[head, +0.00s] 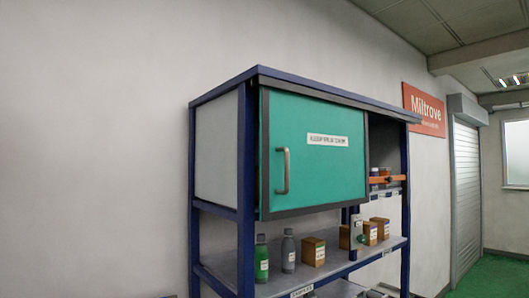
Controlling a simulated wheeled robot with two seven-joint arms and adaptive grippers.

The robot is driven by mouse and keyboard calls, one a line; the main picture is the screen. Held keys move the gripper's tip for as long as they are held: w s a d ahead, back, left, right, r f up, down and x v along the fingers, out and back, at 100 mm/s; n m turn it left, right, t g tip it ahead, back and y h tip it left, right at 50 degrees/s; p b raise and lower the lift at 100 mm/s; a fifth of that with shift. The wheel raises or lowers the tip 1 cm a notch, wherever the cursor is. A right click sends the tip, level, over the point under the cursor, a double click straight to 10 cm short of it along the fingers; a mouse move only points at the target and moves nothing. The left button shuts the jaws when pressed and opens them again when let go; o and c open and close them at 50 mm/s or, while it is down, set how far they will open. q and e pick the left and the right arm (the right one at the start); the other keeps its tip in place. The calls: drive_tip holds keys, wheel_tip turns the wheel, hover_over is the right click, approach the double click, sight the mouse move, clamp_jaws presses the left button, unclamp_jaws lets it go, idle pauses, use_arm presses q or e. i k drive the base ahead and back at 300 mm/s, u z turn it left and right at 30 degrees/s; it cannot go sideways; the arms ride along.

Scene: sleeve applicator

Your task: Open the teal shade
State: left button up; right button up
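The teal shade (317,151) is a flat teal panel with a dark grey frame, set in the front of the upper compartment of a blue-framed shelf unit. A grey vertical bar handle (282,171) is near its left edge, and a white label (328,140) is on its upper right. The panel covers the left and middle of the compartment front. A dark gap to its right shows part of the inside. Neither of my grippers is in view.
The shelf unit's blue frame (247,150) stands against a pale wall. A green bottle (262,260), a grey bottle (288,253) and several brown boxes (313,252) stand on the shelf below the panel. An orange bar (384,180) crosses the right opening. A shutter door (466,190) is further right.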

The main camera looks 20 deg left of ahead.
sight(314, 151)
drive_tip(key=u, duration=0.15)
drive_tip(key=i, duration=0.95)
drive_tip(key=u, duration=0.55)
